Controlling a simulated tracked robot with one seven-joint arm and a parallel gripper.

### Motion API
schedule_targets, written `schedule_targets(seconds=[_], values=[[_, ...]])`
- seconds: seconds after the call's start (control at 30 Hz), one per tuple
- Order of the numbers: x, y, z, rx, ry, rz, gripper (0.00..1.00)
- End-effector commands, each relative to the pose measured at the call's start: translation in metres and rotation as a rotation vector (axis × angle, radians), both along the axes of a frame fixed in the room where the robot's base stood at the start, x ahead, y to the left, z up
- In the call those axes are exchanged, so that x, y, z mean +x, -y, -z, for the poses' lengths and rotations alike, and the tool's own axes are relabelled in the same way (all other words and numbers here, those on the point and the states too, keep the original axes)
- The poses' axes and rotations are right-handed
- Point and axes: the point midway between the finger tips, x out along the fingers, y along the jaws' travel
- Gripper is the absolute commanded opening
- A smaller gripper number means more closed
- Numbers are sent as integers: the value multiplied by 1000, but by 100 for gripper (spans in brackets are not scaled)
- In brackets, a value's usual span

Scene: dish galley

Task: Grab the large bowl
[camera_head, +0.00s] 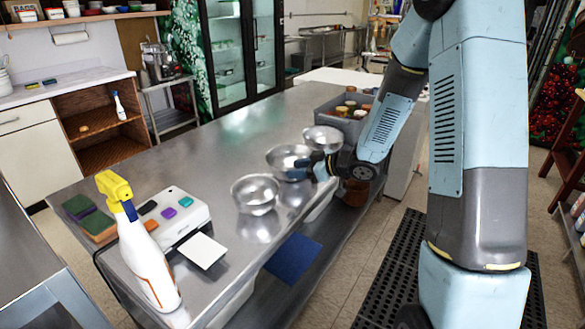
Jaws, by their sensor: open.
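Three shiny metal bowls stand in a row on the steel counter (215,150): a near bowl (254,194), a middle bowl (284,160) and a far bowl (322,136). The middle one looks wide for its distance, but I cannot tell for sure which is largest. My gripper (312,168) is open and reaches in from the right at the right side of the middle bowl. Its dark fingers overlap that bowl's right rim in the picture. I cannot tell whether they touch it or straddle the rim.
A white spray bottle (147,255) with a yellow head stands at the near left. Sponges (90,218), a pale caddy (181,218) and a white card (202,250) lie near it. A grey bin (343,122) with jars stands behind the bowls. The counter left of the bowls is clear.

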Motion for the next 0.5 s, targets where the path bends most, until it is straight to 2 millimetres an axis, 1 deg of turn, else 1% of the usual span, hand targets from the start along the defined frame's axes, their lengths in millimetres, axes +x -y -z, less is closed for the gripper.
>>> schedule_targets(seconds=[0.1, 0.23, 0.33, 0.5], values=[[8, -15, 6, 1, 0, -3, 45], [16, -27, 13, 0, -1, -2, 45], [19, -31, 14, -1, 0, 0, 45], [20, -31, 14, 0, 0, 1, 45]])
